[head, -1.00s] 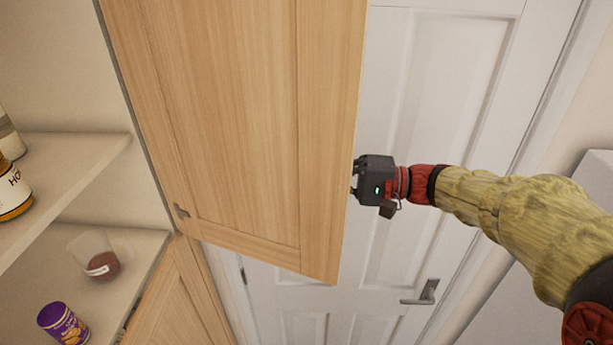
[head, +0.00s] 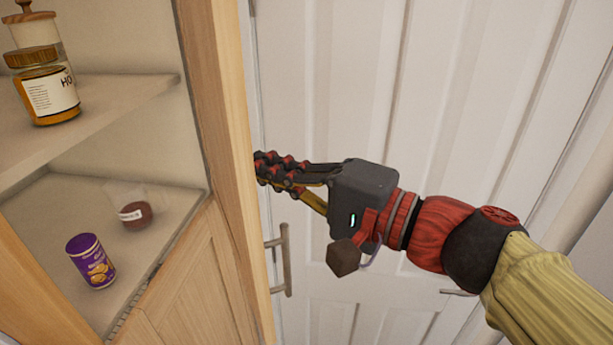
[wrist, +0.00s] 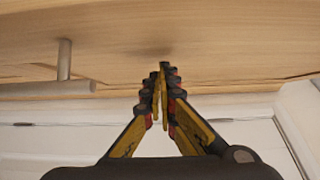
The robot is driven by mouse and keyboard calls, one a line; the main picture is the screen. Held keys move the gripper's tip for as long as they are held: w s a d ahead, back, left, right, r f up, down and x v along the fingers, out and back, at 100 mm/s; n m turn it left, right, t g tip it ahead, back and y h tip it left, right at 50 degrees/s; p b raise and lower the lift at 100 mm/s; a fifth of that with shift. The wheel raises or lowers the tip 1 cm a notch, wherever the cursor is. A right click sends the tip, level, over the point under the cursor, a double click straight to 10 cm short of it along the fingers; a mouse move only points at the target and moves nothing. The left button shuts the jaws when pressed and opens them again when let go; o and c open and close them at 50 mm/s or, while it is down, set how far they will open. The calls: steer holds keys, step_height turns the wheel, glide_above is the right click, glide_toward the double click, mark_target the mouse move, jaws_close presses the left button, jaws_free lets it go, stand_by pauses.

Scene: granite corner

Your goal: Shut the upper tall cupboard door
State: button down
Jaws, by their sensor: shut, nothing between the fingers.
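The upper tall cupboard door (head: 222,110) is light wood and stands ajar, seen nearly edge-on in the head view. Its bar handle (head: 284,260) is on the outer face, below my gripper. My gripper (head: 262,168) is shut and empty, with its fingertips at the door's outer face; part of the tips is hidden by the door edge. In the wrist view the door face (wrist: 210,40) spans the top, the handle (wrist: 65,65) is at left, and the closed fingers (wrist: 163,75) point at the wood. Contact looks likely but I cannot be certain.
Inside the cupboard, a honey jar (head: 50,95) stands on the upper shelf (head: 110,95). A lower wooden door (head: 185,285) is beneath. A white panelled door (head: 350,80) stands behind my arm.

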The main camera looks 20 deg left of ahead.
steer(key=s+a+b, duration=0.4)
steer(key=s+a, duration=0.1)
steer(key=a, duration=0.3)
steer(key=s+a+b, duration=0.5)
steer(key=a, duration=0.4)
steer(key=shift+s+a, duration=0.15)
steer(key=shift+s, duration=0.25)
steer(key=shift+r, duration=0.1)
